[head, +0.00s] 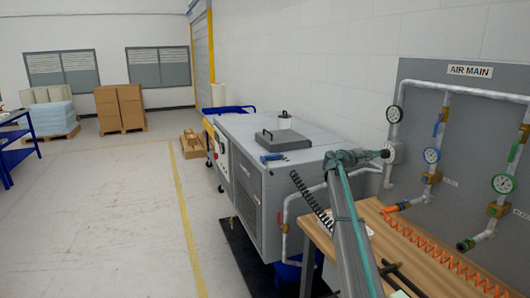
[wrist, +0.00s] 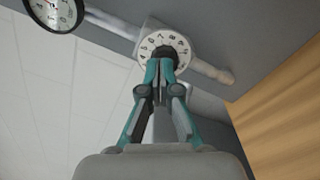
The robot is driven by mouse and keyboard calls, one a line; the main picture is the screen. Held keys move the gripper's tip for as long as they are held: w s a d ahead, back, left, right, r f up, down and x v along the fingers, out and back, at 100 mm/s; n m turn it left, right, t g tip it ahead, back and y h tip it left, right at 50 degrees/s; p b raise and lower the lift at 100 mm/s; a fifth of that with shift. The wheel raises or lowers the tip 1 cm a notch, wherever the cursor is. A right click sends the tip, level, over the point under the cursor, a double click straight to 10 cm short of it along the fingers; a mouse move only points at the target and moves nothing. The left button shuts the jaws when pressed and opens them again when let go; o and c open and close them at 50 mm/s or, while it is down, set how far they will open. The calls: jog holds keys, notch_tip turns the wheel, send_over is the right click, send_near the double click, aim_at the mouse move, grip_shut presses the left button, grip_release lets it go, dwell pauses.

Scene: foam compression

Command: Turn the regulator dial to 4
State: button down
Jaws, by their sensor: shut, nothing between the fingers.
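The regulator dial (wrist: 178,43) is a round white disc with black numbers around its rim and a dark hub at its centre. It sits on the grey pipe in the wrist view. In the head view the dial (head: 389,145) is small and partly behind my gripper. My gripper (wrist: 161,62) has its teal fingers closed together, with the tips over the lower part of the dark hub. In the head view my gripper (head: 383,154) points right at the dial. I cannot tell whether the tips touch the hub, or which number the dial is set to.
A pressure gauge (wrist: 55,10) is mounted close to the dial, at upper left. The grey AIR MAIN panel (head: 425,84) carries more pipes and gauges. A wooden bench (head: 388,226) with an orange coiled hose (head: 428,252) lies below. A grey machine (head: 245,165) stands to the left.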

aim_at(385, 154)
jog(key=p+x, duration=0.1)
jog(key=x, duration=0.5)
jog(key=shift+d, duration=0.35)
jog(key=shift+w+a+f, duration=0.1)
jog(key=shift+f, duration=0.15)
dwell(1.1)
jog(key=shift+f+b, duration=0.15)
jog(key=shift+b, duration=1.55)
jog(key=shift+s, duration=0.3)
